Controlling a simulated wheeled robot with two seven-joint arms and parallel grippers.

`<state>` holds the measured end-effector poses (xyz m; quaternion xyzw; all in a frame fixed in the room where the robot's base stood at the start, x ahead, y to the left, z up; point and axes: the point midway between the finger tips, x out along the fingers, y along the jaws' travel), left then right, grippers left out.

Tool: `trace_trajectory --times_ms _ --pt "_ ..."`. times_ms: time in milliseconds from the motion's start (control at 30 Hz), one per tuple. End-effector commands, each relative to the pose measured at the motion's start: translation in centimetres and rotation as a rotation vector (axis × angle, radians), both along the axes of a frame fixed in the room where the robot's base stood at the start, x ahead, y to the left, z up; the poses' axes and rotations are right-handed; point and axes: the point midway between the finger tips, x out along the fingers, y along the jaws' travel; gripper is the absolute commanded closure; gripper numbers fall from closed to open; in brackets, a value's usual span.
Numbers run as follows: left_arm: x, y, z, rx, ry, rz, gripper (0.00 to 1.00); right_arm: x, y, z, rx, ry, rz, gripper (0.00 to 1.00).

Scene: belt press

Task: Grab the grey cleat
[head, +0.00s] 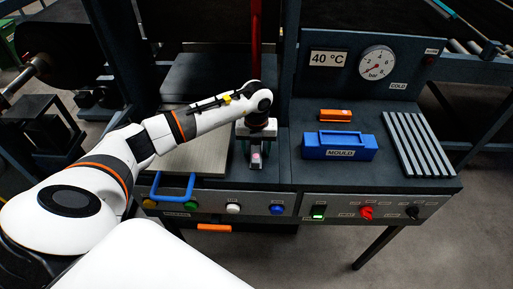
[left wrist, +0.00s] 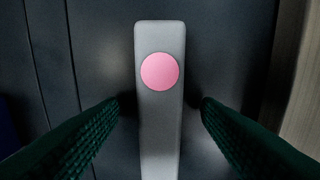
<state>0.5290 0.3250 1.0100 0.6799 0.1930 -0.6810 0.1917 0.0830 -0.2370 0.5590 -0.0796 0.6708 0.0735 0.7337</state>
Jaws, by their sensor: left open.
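The grey cleat (left wrist: 160,120) is a long, light grey bar with a round pink dot on it. In the left wrist view it stands upright in the picture, between the two dark green fingers of my left gripper (left wrist: 160,112). The fingers are open, one on each side, with a gap to the bar. In the head view my left gripper (head: 256,150) points down over the dark bench top, and the cleat with its pink dot (head: 256,158) shows between its fingers. My right gripper is not in view.
A blue box labelled MOULD (head: 340,146), an orange block (head: 335,115) and a ribbed grey plate (head: 417,144) lie to the right. A pale plate with a blue handle (head: 174,188) is at left. Buttons and knobs (head: 366,212) line the front panel. A gauge (head: 376,63) stands behind.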

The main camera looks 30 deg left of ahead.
Motion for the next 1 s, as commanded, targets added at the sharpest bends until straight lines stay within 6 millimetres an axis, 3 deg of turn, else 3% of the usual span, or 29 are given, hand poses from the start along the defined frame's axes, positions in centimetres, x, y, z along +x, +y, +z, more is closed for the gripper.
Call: trace_trajectory --times_ms 233,567,833,1000 --pt "0.0 0.0 -0.3 -0.001 -0.002 -0.001 0.42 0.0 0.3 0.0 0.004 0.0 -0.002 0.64" --pt "0.0 0.0 -0.3 -0.001 -0.002 -0.001 0.94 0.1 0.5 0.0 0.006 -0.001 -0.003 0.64" --pt "0.1 0.0 0.1 -0.002 -0.003 0.0 0.94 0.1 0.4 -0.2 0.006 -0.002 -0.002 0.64" --pt "0.1 0.0 2.4 -0.001 -0.009 -0.003 0.94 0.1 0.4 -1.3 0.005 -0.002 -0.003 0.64"
